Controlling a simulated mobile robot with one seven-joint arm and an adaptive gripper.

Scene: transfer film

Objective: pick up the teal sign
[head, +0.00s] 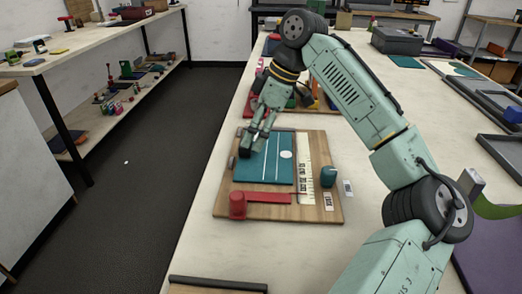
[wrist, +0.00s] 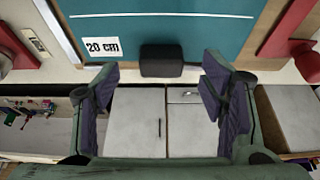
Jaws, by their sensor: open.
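The only likely teal sign (head: 258,172) is a flat teal panel with white lines and a white round spot, lying on a wooden board (head: 225,207). In the wrist view the teal sign (wrist: 210,28) fills the top, with a white "20 cm" label on it. My gripper (head: 255,142) is over the far left part of the panel in the head view. In the wrist view my gripper (wrist: 160,92) is open, with nothing between its fingers. A small black block (wrist: 160,62) sits at the panel's edge, just beyond the fingertips. Contact cannot be told.
A red cylinder (head: 238,205) and a red bar stand at the board's front. A teal rounded block (head: 328,176) and a pale printed strip (head: 304,165) lie to the right. Red and other coloured parts stand behind. The near white tabletop (head: 330,258) is mostly clear.

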